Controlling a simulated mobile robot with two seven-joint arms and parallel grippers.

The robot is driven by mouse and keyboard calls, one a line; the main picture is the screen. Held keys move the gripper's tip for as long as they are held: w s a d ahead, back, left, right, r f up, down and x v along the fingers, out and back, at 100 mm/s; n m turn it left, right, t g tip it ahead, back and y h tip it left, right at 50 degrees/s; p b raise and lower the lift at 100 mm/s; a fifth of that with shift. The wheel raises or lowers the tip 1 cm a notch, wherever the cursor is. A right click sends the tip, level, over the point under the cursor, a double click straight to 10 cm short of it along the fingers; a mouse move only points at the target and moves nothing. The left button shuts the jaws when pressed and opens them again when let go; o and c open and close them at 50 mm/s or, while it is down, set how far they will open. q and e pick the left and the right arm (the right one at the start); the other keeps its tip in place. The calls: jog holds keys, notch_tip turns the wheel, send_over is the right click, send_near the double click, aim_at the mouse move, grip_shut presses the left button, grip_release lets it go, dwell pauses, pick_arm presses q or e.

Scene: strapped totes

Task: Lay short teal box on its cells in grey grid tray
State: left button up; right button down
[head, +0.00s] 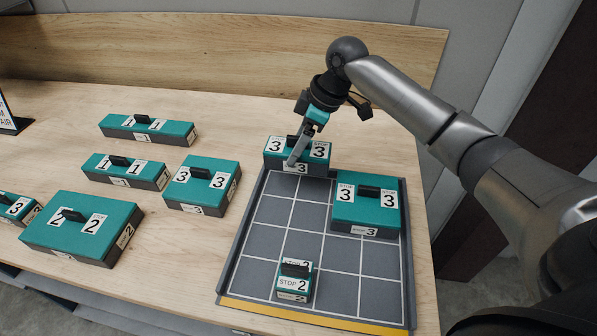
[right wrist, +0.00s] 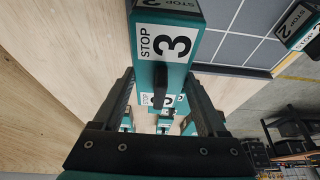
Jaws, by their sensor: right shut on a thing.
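My right gripper (head: 297,150) is shut on a short teal box (head: 319,146) with "3" labels and a black handle. The box is at the back left end of the grey grid tray (head: 261,241) and covers part of its back edge. I cannot tell whether it touches the tray or hangs just above it. In the right wrist view the same box (right wrist: 184,75) lies between the fingers, with its "STOP 3" label showing. The box's underside is hidden. My left gripper is not in view.
In the tray, a larger teal "3" box (head: 366,213) sits back right and a small "2" box (head: 294,285) near the front. Left of the tray stand several teal boxes, including a "3" box (head: 203,182) and a big "2" box (head: 83,223). The tray's middle cells are free.

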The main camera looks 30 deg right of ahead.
aim_at(311, 149)
notch_tip(311, 149, down, 8)
jog(key=shift+r+b, duration=0.2)
jog(key=shift+b, duration=0.35)
grip_release()
jog(key=shift+f, duration=0.15)
jog(key=p+v, duration=0.2)
jog(key=v, duration=1)
